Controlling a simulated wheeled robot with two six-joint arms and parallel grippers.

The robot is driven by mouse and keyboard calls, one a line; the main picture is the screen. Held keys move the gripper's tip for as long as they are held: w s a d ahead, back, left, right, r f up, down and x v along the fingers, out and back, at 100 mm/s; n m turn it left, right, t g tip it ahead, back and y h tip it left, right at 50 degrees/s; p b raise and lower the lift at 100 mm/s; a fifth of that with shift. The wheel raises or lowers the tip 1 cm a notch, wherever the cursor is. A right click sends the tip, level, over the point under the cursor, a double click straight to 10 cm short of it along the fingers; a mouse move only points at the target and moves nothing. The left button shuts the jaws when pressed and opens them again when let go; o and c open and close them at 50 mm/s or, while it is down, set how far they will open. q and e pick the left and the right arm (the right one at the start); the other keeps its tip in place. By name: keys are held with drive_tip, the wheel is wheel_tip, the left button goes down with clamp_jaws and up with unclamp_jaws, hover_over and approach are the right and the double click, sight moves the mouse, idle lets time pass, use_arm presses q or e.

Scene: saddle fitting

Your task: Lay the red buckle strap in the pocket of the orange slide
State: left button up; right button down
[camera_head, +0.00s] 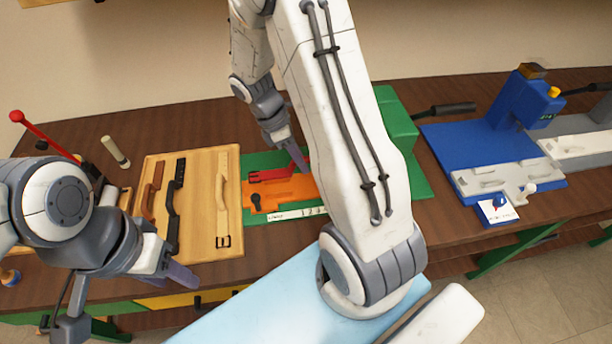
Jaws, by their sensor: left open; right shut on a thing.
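The red buckle strap (270,176) is at the far side of the orange slide (285,196), roughly along its back edge. I cannot tell whether it rests in the pocket or is held just above it. My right gripper (301,165) reaches down from above and is shut on the strap near its right part. The right end of the strap and slide is hidden behind my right arm. The slide lies on a green base (422,182). My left gripper (180,275) is open and empty at the table's front edge, away from the slide.
A wooden board (236,165) left of the green base holds brown (150,190), black (174,205) and tan (222,195) straps. A red-knobbed lever (40,133) stands at the far left. A blue machine (520,105) with a grey plate (505,178) stands at the right.

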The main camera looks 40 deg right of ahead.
wheel_tip(320, 180, down, 5)
drive_tip(key=shift+f, duration=0.1)
drive_tip(key=shift+w+f, duration=0.1)
drive_tip(key=shift+f, duration=0.15)
drive_tip(key=shift+f, duration=0.15)
drive_tip(key=c, duration=0.8)
unclamp_jaws()
drive_tip(key=shift+o, duration=0.2)
